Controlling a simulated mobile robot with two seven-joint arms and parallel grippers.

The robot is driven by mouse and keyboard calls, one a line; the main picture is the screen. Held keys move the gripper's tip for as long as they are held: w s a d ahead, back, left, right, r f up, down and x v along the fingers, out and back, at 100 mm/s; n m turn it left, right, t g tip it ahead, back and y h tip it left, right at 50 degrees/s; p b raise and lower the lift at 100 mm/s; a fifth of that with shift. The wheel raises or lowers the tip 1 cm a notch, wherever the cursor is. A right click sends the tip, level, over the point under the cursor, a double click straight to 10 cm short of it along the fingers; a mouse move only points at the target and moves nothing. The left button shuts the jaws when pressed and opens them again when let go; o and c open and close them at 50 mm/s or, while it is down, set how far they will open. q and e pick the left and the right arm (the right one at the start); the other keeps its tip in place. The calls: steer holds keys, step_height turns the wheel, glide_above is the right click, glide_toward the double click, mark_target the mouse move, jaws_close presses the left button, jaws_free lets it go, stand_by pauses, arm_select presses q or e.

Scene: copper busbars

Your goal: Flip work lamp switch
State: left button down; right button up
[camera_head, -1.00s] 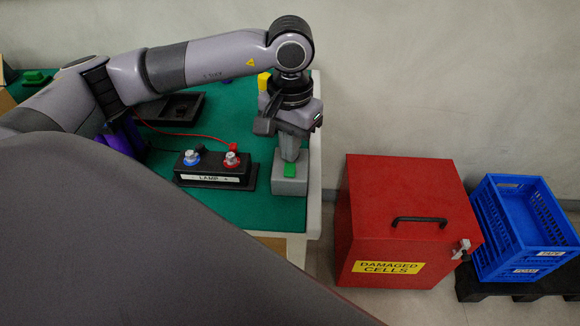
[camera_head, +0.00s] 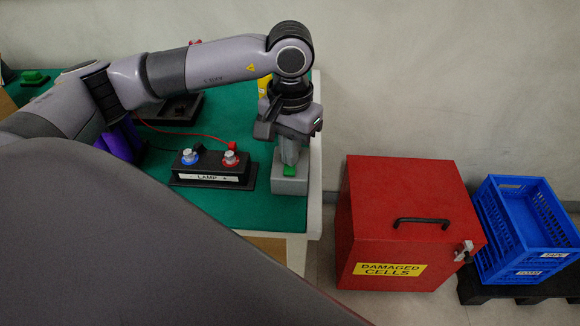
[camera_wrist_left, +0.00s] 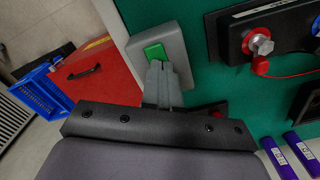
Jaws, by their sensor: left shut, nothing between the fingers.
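The switch is a grey box (camera_head: 288,187) with a green rocker (camera_head: 290,170), at the right edge of the green bench mat. In the left wrist view the grey box (camera_wrist_left: 176,47) and its green rocker (camera_wrist_left: 154,52) lie just ahead of the fingertips. My left gripper (camera_head: 289,160) points down at the box, shut and empty. Its fingertips (camera_wrist_left: 156,64) are at the near edge of the rocker; I cannot tell whether they touch it. My right gripper is not in view.
Left of the switch is a black terminal block labelled LAMP (camera_head: 214,179), with blue and red knobs. A red wire runs behind it. A red DAMAGED CELLS box (camera_head: 400,205) and blue crates (camera_head: 525,230) stand off the bench at right.

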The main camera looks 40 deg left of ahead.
arm_select(q)
steer(key=shift+f, duration=0.25)
steer(key=shift+r+p, duration=1.8)
steer(key=shift+r, duration=1.8)
